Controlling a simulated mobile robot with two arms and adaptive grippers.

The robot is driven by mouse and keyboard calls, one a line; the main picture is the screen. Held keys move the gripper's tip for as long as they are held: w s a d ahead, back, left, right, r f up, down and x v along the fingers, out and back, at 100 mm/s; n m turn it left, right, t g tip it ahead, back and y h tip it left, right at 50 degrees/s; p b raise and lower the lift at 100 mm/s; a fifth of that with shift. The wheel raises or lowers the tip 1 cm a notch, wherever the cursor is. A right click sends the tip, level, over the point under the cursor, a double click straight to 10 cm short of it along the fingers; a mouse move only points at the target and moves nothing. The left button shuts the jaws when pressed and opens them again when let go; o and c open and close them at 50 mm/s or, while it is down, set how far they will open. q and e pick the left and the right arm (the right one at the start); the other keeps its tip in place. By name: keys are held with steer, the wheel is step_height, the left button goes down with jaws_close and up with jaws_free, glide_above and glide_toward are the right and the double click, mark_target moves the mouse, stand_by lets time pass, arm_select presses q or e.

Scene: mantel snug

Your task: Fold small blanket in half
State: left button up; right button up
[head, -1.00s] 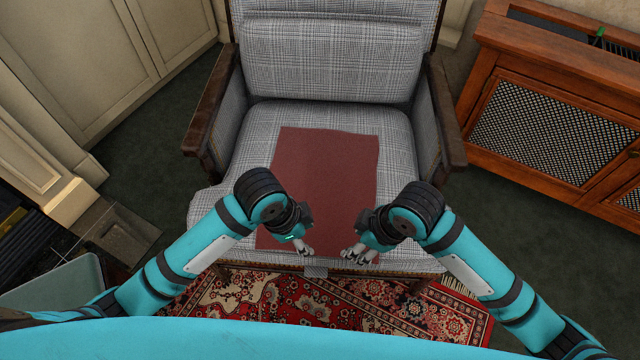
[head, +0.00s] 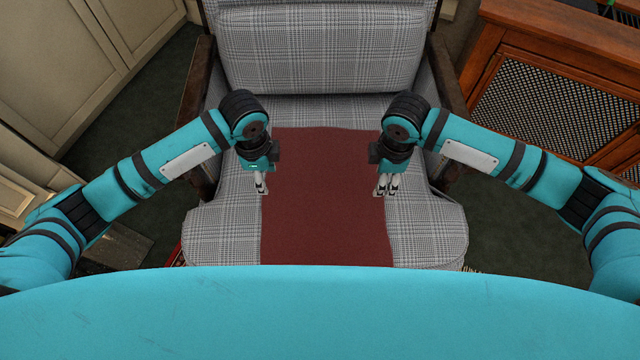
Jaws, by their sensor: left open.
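The small blanket (head: 325,215) is a plain dark red cloth. It lies flat on the seat of a grey checked armchair (head: 225,225). Its far edge shows near the back of the seat, and its near edge is hidden behind my teal body. My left gripper (head: 261,190) is open, pointing down at the blanket's left edge. My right gripper (head: 386,190) points down at the right edge, its fingers apart with nothing seen between them. I cannot tell whether either fingertip touches the cloth.
The chair's backrest cushion (head: 318,50) stands behind the seat, with dark wooden armrests on both sides. A wooden cabinet with a mesh front (head: 545,105) is at the right. Cream panelling (head: 110,40) is at the left. Bare seat shows on both sides of the blanket.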

mark_target(269, 194)
arm_select(q)
steer(key=shift+f, duration=3.1)
arm_select(e)
steer(key=shift+f, duration=3.1)
arm_select(q)
steer(key=shift+f, duration=0.1)
arm_select(e)
steer(key=shift+f, duration=0.1)
arm_select(q)
steer(key=shift+s, duration=0.1)
steer(key=c, duration=0.6)
arm_select(e)
steer(key=shift+s, duration=0.1)
steer(key=c, duration=0.6)
arm_select(q)
steer(key=shift+f, duration=0.1)
jaws_close()
arm_select(e)
steer(key=shift+f, duration=0.1)
jaws_close()
arm_select(q)
steer(key=shift+s, duration=0.1)
arm_select(e)
steer(key=shift+s, duration=0.1)
